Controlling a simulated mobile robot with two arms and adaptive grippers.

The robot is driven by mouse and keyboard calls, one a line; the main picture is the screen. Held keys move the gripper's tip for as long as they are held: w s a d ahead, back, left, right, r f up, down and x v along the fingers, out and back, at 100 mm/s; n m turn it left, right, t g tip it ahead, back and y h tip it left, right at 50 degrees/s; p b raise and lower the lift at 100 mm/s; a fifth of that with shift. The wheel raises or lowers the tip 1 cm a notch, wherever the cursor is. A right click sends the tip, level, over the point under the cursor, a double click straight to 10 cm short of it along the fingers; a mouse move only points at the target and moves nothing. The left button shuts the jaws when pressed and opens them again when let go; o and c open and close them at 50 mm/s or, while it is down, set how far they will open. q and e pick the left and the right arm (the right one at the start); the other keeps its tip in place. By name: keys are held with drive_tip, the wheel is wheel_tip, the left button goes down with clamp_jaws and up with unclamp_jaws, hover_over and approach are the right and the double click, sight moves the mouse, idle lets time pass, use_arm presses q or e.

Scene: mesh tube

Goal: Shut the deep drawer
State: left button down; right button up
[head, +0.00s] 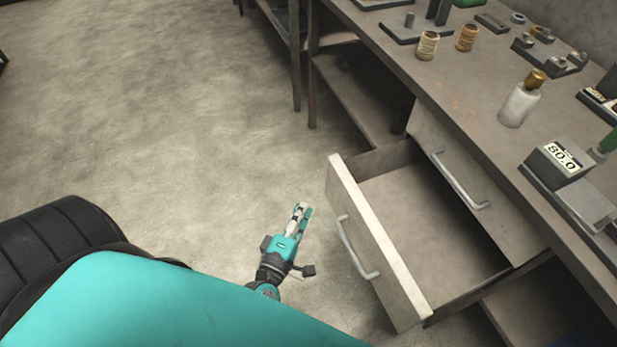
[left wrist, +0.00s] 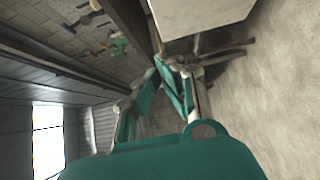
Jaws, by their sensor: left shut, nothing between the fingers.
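The deep drawer (head: 375,245) stands pulled out from under the workbench in the head view, with a pale front and a metal bar handle (head: 356,248). Its inside looks empty. My left gripper (head: 301,211) is shut and empty, a little left of the drawer front and apart from it in the picture. In the left wrist view the fingers of my left gripper (left wrist: 172,72) show shut, with a pale panel (left wrist: 198,14) above them that looks like the drawer front. My right gripper is not in view.
A second drawer front (head: 470,185) with a handle sits above and behind the open drawer. The floor (head: 190,110) to the left is clear.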

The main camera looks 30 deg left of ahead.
use_arm(q)
drive_tip(key=w+d, duration=0.1)
drive_tip(key=w, duration=0.9)
drive_tip(key=shift+w+d+b, duration=0.35)
drive_tip(key=shift+b, duration=0.1)
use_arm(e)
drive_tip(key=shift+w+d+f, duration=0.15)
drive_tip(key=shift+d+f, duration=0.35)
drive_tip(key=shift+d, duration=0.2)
